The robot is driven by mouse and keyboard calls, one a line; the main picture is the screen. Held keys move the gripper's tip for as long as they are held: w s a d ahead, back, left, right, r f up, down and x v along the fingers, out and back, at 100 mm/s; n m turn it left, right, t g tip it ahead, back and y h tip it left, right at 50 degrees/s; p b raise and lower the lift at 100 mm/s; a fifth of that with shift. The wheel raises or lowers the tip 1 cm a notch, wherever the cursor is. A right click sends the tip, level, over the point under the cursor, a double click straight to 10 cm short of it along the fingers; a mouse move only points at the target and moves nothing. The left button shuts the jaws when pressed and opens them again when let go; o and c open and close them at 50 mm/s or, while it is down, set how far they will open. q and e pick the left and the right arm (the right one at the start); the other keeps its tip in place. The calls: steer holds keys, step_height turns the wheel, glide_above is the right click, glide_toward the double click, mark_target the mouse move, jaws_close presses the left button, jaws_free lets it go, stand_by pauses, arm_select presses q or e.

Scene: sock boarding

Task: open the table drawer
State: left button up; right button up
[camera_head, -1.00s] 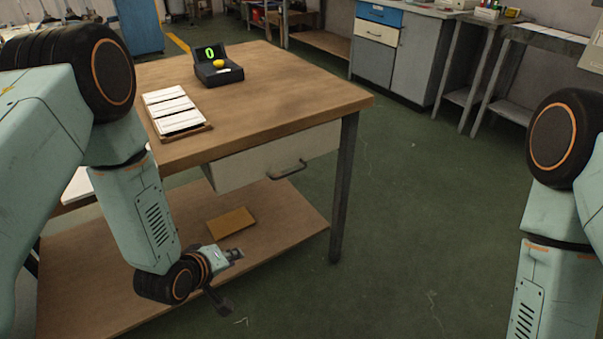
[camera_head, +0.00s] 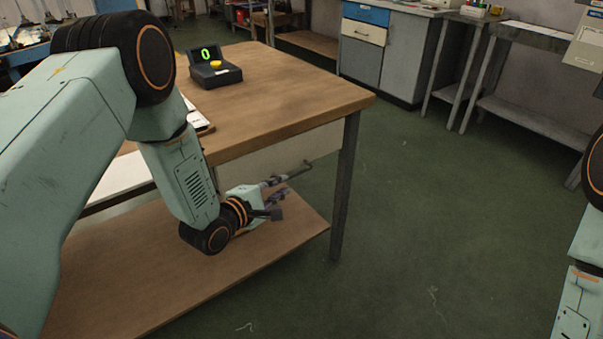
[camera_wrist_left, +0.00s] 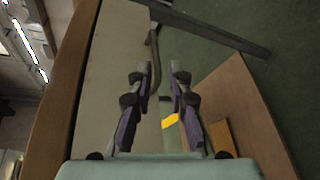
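The drawer (camera_head: 255,163) has a pale cream front under the wooden table top, and my left arm covers part of it. Its dark bar handle (camera_head: 308,164) shows at the right of my left gripper (camera_head: 279,194). In the left wrist view, the drawer front (camera_wrist_left: 112,70) fills the left middle, and the handle (camera_wrist_left: 154,50) runs down toward the space between the fingers, nearer the left finger. The left gripper (camera_wrist_left: 161,75) is open, with a clear gap between its fingertips. I cannot tell whether it touches the handle. My right gripper is out of view.
The table (camera_head: 290,95) carries a black scale (camera_head: 215,75) with a yellow object on it. A dark table leg (camera_head: 345,190) stands right of the drawer. A wooden lower shelf (camera_head: 150,280) lies below my left gripper.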

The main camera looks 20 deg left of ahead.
mark_target(295, 175)
arm_select(q)
steer(key=w+b, duration=0.1)
steer(key=w, duration=0.1)
steer(key=w+d+n, duration=0.1)
steer(key=w, duration=0.1)
steer(key=w+d+f+n+b, duration=0.1)
steer(key=w, duration=0.1)
steer(key=shift+w+d+b, duration=0.1)
steer(key=shift+w+b, duration=0.15)
steer(key=shift+b, duration=0.05)
steer(key=shift+w+d+f, duration=0.1)
steer(key=shift+w+d, duration=0.1)
steer(key=shift+w, duration=0.3)
jaws_close()
